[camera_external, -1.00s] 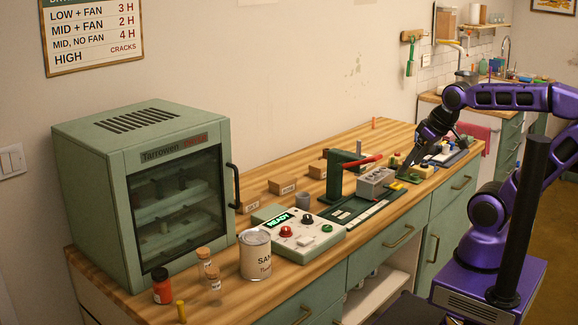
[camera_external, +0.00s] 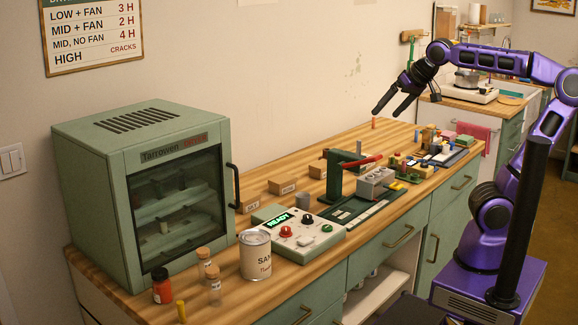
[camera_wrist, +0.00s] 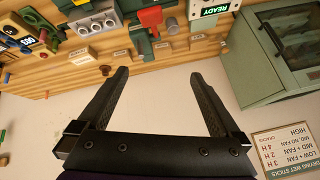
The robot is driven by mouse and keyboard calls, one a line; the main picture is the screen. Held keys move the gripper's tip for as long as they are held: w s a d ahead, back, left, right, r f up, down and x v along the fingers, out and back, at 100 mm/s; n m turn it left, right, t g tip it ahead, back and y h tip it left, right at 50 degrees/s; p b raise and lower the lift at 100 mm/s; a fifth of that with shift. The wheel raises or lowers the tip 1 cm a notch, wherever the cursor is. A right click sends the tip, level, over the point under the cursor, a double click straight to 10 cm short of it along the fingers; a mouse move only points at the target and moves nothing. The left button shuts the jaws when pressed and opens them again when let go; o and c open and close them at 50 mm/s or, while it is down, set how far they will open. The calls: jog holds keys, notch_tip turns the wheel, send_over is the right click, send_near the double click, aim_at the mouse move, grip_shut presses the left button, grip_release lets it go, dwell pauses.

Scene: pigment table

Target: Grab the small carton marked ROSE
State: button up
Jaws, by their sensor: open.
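Small tan blocks, likely some of these cartons, show upside down in the wrist view, one (camera_wrist: 82,54) left of the fingers. My gripper (camera_external: 386,114) is open and empty, raised above the back of the table. In the wrist view nothing is between its fingers (camera_wrist: 162,75).
A green press with a red lever (camera_external: 362,161) stands beside the right carton. A control box (camera_external: 300,236), a labelled can (camera_external: 255,257) and the green oven (camera_external: 120,150) are to the left. Small coloured blocks crowd the table's far right. The wall is close behind.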

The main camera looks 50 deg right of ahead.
jog(key=w+d+r+m+t+h, duration=0.1)
jog(key=w+d+r+m+h, duration=0.15)
jog(key=w+r, duration=0.45)
jog(key=w+d+r+m+t+h, duration=0.1)
jog(key=w+d+r+m, duration=0.35)
jog(key=w, duration=0.55)
notch_tip(320, 180, up, 12)
jog(key=a+r+m+t+h+b, duration=0.1)
jog(key=m+t+h, duration=0.1)
jog(key=m+h, duration=0.2)
jog(key=s+a+m+g+h, duration=0.2)
jog(key=s+a, duration=0.1)
jog(key=a, duration=0.5)
jog(key=w+a+f+y+p, duration=0.1)
jog(key=w+a+f, duration=0.2)
jog(key=w+a, duration=0.1)
jog(key=m+g+y+p, duration=0.2)
jog(key=g+y+p, duration=0.2)
jog(key=g+y, duration=0.3)
send_over(284, 179)
jog(key=s, duration=0.2)
jog(key=shift+t+y, duration=0.45)
jog(key=shift+t, duration=0.05)
notch_tip(284, 179, down, 48)
jog(key=shift+d+r, duration=0.1)
jog(key=shift+r, duration=0.05)
jog(key=shift+x, duration=3.1)
jog(key=shift+w+r, duration=0.1)
jog(key=shift+w, duration=0.05)
jog(key=c, duration=1.3)
